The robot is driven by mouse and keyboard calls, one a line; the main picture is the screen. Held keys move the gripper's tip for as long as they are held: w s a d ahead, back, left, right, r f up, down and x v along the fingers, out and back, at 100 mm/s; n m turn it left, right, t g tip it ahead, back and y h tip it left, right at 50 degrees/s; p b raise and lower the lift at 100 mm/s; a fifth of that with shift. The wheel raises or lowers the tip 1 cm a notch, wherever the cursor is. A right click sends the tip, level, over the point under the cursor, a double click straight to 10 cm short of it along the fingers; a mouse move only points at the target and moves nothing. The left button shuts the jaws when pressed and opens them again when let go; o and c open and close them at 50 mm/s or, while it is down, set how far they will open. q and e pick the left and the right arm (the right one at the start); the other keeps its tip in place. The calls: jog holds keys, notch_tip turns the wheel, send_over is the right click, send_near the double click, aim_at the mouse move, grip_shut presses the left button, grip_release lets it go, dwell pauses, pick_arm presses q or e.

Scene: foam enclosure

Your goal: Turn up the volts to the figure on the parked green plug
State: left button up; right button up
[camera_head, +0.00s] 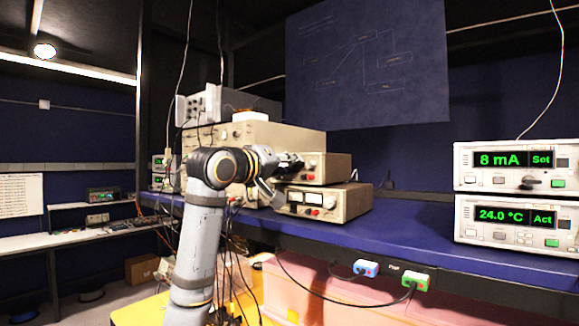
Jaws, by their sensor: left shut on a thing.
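My left arm rises from the lower left, and its gripper (289,164) is at the front of the upper beige power supply (337,167). It is shut on a control there, apparently a knob, which the fingers hide. Red parts show on that front just right of the gripper. A second beige supply (350,200) sits below, with two meters and red terminals. The green plug (416,281) sits at the bench's front edge, with a black cable; its figure is too small to read. A blue plug (366,268) is left of it. My right gripper is out of view.
Two stacked display units stand at the right: the upper (515,166) reads 8 mA Set, the lower (516,222) 24.0 °C Act. The blue bench top (420,230) between is clear. Cables hang below the bench. A drawing sheet (367,65) hangs above.

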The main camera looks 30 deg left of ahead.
pick_arm(q)
grip_shut()
jog(key=shift+m, duration=0.5)
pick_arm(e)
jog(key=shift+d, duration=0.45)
pick_arm(q)
jog(key=o, duration=0.9)
grip_release()
jog(key=shift+s+a, duration=0.1)
jog(key=shift+s, duration=0.05)
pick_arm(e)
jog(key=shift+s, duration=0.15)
pick_arm(q)
jog(key=s, duration=1.2)
jog(key=shift+a, duration=0.2)
